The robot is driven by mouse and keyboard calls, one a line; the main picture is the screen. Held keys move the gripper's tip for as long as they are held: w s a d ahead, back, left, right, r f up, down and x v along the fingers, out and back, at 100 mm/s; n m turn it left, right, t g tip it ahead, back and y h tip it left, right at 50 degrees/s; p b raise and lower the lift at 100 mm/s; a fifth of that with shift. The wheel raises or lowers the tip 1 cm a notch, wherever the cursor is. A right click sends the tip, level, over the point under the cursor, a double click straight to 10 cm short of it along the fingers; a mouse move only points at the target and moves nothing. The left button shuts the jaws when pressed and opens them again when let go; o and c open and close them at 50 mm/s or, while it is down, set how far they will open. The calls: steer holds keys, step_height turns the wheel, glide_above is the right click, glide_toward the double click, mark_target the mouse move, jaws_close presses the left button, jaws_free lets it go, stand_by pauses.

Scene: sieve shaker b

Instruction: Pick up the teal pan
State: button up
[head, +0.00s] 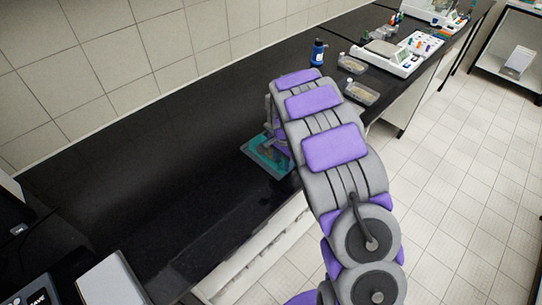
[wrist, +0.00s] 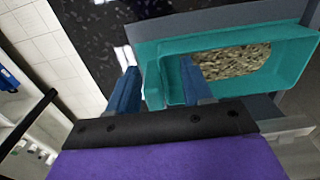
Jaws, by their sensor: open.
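The teal pan (wrist: 225,30) is a shallow rectangular tray holding grainy tan material. It fills the upper right of the wrist view. In the head view the teal pan (head: 262,158) sits near the front edge of the black bench, partly hidden by my arm. My gripper (wrist: 157,88) is open, with its two blue fingers apart at the pan's near left end. The left finger is outside the pan wall and the right finger overlaps the pan's inside in the picture. I cannot tell whether either finger touches it. In the head view my arm mostly hides the gripper.
A blue bottle (head: 318,52), clear containers with tan contents (head: 361,92) and a white balance (head: 398,58) stand farther along the bench. Dark equipment (head: 38,290) is at the lower left. The black bench (head: 130,180) left of the pan is clear. A tiled wall runs behind.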

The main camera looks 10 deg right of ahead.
steer(key=shift+d, duration=0.6)
steer(key=c, duration=0.6)
steer(key=shift+c, duration=1.4)
steer(key=shift+a, duration=0.45)
jaws_close()
steer(key=shift+d, duration=0.1)
